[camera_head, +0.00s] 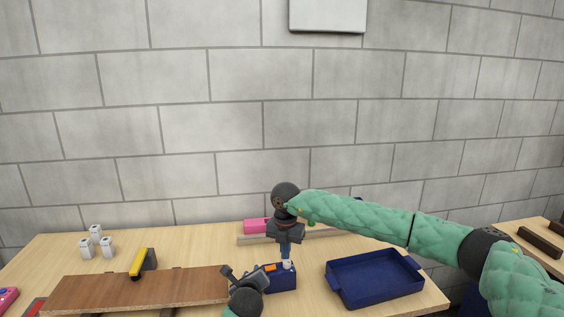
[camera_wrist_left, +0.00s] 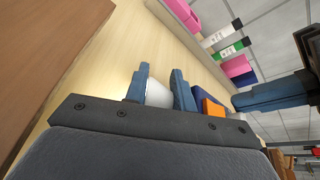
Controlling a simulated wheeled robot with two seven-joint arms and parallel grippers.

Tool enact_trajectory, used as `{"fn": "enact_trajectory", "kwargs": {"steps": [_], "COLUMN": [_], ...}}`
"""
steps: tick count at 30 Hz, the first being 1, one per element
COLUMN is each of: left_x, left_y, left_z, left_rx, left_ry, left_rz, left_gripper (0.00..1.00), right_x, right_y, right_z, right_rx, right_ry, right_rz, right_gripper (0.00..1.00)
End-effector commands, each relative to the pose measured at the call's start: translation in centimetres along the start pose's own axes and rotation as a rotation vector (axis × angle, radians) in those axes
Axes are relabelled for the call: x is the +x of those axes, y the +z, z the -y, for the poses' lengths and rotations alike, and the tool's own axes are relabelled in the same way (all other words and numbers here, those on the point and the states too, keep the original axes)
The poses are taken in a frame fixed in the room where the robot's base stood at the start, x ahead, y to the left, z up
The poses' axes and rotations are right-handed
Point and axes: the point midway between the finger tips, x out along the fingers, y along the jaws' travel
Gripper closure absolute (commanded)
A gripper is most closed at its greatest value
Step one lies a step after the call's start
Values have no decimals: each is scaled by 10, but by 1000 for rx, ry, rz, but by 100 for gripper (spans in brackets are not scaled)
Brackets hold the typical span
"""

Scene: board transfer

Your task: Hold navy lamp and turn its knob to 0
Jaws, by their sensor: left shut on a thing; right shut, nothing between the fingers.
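The navy lamp (camera_head: 284,284) is a small navy box with an orange patch on top, near the front middle of the table. It also shows in the left wrist view (camera_wrist_left: 197,95), partly hidden. My left gripper (camera_wrist_left: 160,78) is shut at the lamp's left end, with a white rounded part between its fingers; it also shows in the head view (camera_head: 256,273). My right gripper (camera_head: 286,257) points down, shut and empty, just above the lamp's top. A small pale knob (camera_head: 288,265) is just below its tips; contact and the knob's setting cannot be told.
A navy tray (camera_head: 380,283) stands right of the lamp. A brown board (camera_head: 130,291) lies to the left, with a yellow-handled tool (camera_head: 137,263) behind it. Several white pieces (camera_head: 95,231) stand at back left. A pink box (camera_head: 254,226) and a wooden rail (camera_head: 250,240) lie behind.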

Motion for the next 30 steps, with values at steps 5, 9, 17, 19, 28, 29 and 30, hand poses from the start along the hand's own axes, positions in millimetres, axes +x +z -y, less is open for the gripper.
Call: {"fn": "enact_trajectory", "kwargs": {"steps": [5,9,17,19,28,29,30], "left_x": [1,1,1,1,0,0,0], "left_y": [0,0,0,0,1,1,1], "left_z": [-2,-2,-2,-2,-2,-2,-2], "left_rx": [1,1,1,1,1,1,1], "left_ry": [4,4,4,4,3,3,3], "left_rz": [-1,0,0,1,1,1,1], "left_gripper": [100,100,100,100,100,100,100], "right_x": [-12,-26,-51,-56,-59,-59,-59], "right_y": [1,1,1,1,1,1,1], "right_z": [0,0,0,0,1,1,1], "right_rx": [1,1,2,2,2,2,2], "right_ry": [1,1,1,0,0,0,0], "right_rz": [1,1,2,2,1,1,1], "right_gripper": [100,100,100,100,100,100,100]}}
